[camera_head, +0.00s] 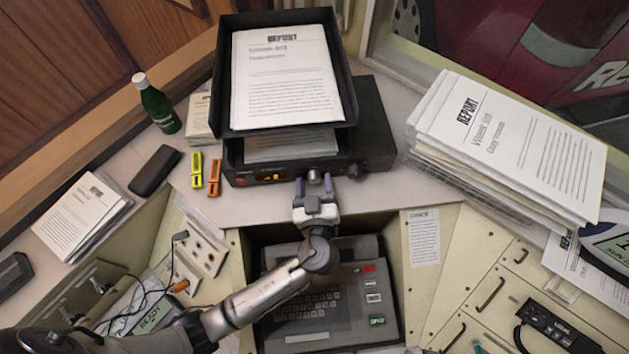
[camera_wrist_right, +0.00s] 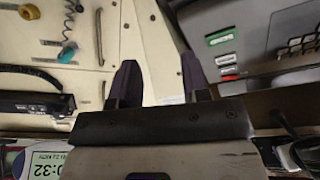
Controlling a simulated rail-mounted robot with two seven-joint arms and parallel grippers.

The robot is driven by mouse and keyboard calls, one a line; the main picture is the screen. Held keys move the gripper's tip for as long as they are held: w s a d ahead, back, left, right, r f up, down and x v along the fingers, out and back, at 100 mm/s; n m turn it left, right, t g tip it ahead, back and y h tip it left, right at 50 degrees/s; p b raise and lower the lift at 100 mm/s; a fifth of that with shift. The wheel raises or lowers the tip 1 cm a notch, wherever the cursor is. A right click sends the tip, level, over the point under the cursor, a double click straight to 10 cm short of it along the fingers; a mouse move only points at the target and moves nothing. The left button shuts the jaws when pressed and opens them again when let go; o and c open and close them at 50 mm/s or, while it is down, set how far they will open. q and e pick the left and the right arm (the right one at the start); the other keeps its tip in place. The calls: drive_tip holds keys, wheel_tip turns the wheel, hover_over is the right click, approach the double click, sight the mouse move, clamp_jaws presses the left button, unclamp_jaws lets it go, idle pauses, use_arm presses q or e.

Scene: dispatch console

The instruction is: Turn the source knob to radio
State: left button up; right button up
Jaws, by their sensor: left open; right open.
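A black radio-like unit (camera_head: 379,130) with a lit orange display (camera_head: 271,178) sits under the paper trays. Its front has a knob (camera_head: 314,176) near the middle and another knob (camera_head: 354,170) to the right. Labels are too small to read, so I cannot tell which is the source knob. My left gripper (camera_head: 314,184) is open, its fingers on either side of the middle knob; I cannot tell whether they touch it. My right gripper (camera_wrist_right: 160,78) is open with nothing between its fingers. In the right wrist view, it is over the cream console panels.
A black paper tray (camera_head: 222,85) rises above the unit. A tall paper stack (camera_head: 510,150) stands right. A keyboard terminal (camera_head: 345,318) sits below my left arm.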

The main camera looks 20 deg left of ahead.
use_arm(q)
drive_tip(key=shift+w, duration=0.1)
drive_tip(key=c, duration=0.9)
drive_tip(key=shift+f+m+b, duration=0.1)
drive_tip(key=shift+m+b, duration=0.3)
drive_tip(key=shift+m, duration=0.1)
drive_tip(key=shift+c, duration=0.2)
drive_tip(key=shift+m, duration=1.9)
drive_tip(key=o, duration=0.9)
drive_tip(key=shift+o, duration=0.2)
